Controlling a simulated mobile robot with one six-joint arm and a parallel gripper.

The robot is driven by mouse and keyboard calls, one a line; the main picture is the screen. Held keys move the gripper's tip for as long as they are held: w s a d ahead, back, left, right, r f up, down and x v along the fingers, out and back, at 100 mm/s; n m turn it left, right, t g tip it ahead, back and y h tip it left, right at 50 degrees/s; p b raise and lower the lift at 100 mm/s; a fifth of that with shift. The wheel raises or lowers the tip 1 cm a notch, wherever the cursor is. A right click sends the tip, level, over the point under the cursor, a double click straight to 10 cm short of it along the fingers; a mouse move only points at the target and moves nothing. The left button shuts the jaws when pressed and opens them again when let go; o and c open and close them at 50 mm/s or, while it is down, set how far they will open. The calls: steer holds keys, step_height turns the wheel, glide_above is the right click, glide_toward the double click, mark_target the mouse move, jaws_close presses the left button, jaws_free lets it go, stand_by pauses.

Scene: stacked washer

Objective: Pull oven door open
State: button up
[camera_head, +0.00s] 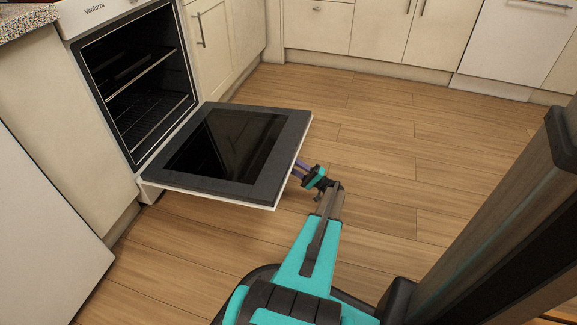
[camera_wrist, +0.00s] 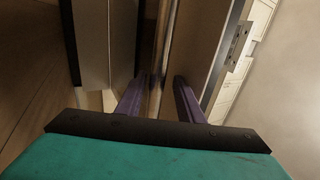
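The oven door (camera_head: 297,135) is folded down and lies about level in front of the oven (camera_head: 143,75), with its dark glass facing up. The oven cavity is exposed and shows wire racks. My gripper (camera_head: 299,171) is at the door's outer edge, low and to the right. In the wrist view, my two purple fingers (camera_wrist: 160,78) stand apart on either side of a thin metal bar (camera_wrist: 165,40), which looks like the door handle. A gap shows beside the right finger. Whether the left finger touches the bar is unclear. In the head view the handle is hidden under the door edge.
Cream cabinets (camera_head: 212,35) stand beside the oven, and more cabinets (camera_head: 380,30) line the back wall. A pale panel (camera_head: 40,235) is at the lower left. The wooden floor (camera_head: 400,130) to the right of the door is clear.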

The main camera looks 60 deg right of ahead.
steer(key=b+v, duration=0.3)
steer(key=v, duration=0.4)
steer(key=shift+s, duration=0.25)
steer(key=shift+f, duration=0.15)
